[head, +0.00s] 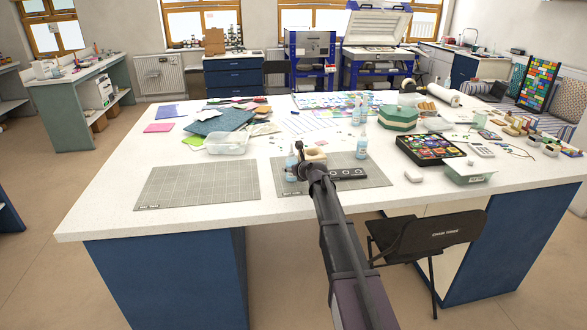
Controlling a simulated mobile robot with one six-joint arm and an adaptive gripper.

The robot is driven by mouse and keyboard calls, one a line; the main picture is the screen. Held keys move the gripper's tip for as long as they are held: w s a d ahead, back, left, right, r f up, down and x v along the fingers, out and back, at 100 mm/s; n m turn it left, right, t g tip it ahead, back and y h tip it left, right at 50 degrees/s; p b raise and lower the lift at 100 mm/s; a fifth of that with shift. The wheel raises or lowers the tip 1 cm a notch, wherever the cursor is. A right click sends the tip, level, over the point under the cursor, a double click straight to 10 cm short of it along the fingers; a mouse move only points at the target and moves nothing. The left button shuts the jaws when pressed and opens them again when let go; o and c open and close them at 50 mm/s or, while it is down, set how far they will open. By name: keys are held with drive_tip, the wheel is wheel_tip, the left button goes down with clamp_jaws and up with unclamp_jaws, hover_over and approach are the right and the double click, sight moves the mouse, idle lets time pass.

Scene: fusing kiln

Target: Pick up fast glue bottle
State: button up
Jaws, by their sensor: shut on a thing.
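My gripper (301,164) reaches over the far side of the right grey cutting mat (375,182) on the white table. It is shut on a small light-blue bottle (291,165), which shows at its left side and may be the fast glue bottle; the label is too small to read. My arm and wrist hide most of the fingers, and I cannot tell whether the bottle touches the mat. A similar light-blue bottle (361,147) stands upright to the right. More such bottles (356,114) stand farther back.
A beige object (315,155) sits right beside my gripper. A black strip with round holes (347,173) lies on the mat. A clear tub (227,143), a green box (397,118) and a dark tray of colored pieces (430,149) stand around. The left mat (198,185) is clear.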

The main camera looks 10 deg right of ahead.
sight(294, 161)
drive_tip(key=shift+r, duration=0.15)
wheel_tip(294, 161, up, 3)
drive_tip(key=p, duration=0.3)
drive_tip(key=s+d+r+p, duration=0.1)
drive_tip(key=s+d, duration=0.3)
drive_tip(key=d, duration=0.3)
drive_tip(key=s+d+p, duration=0.1)
drive_tip(key=s+d, duration=0.3)
drive_tip(key=d, duration=0.3)
drive_tip(key=shift+r, duration=0.35)
drive_tip(key=o, duration=0.8)
drive_tip(key=shift+c, duration=0.7)
drive_tip(key=shift+a, duration=0.15)
